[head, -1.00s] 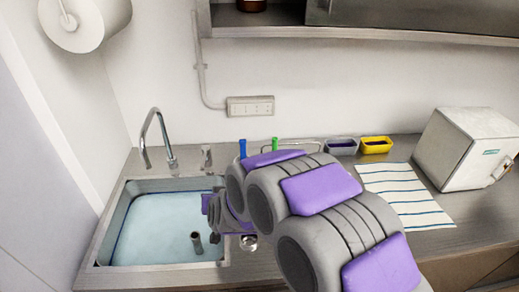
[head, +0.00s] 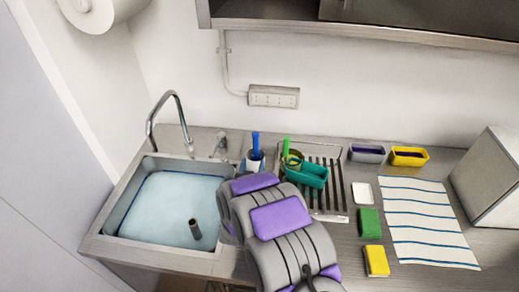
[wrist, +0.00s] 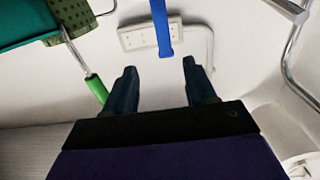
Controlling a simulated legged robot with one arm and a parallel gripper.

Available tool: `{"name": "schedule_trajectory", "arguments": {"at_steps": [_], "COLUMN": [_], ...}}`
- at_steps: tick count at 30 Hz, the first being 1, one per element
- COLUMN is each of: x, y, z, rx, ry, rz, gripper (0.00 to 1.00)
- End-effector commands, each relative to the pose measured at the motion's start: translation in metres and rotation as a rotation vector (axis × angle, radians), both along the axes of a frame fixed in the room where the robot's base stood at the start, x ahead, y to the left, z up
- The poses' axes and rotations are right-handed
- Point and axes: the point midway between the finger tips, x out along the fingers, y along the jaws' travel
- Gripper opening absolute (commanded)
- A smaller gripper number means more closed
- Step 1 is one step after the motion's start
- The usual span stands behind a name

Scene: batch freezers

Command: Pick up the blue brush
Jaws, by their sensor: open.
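The blue brush (head: 255,145) stands handle up in a cup (head: 254,162) behind my arm in the head view. In the wrist view its blue handle (wrist: 162,30) comes down from the top edge, roughly in line with the gap between the fingers. My gripper (wrist: 159,66) is open and empty. The handle's end is just beyond the fingertips, and I cannot tell the exact distance. My arm hides my gripper in the head view. The brush's lower part is hidden in the cup.
A green brush (head: 286,148) stands right of the blue one, by a teal container (head: 308,175) on a drying rack (head: 336,190). The sink (head: 130,205) and faucet (head: 153,120) are left.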

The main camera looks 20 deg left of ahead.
Motion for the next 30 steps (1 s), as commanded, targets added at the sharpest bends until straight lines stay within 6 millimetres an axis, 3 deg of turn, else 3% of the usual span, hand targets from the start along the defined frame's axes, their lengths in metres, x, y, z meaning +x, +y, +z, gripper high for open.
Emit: {"name": "schedule_trajectory", "arguments": {"at_steps": [3, 15, 30], "x": [0.023, 0.083, 0.108], "y": [0.005, 0.022, 0.03], "z": [-0.001, -0.002, 0.0], "rx": [0.001, -0.002, -0.001], "ry": [-0.004, -0.001, -0.001], "rz": [-0.003, -0.001, 0.0], "gripper": [0.55, 0.55, 0.55]}}
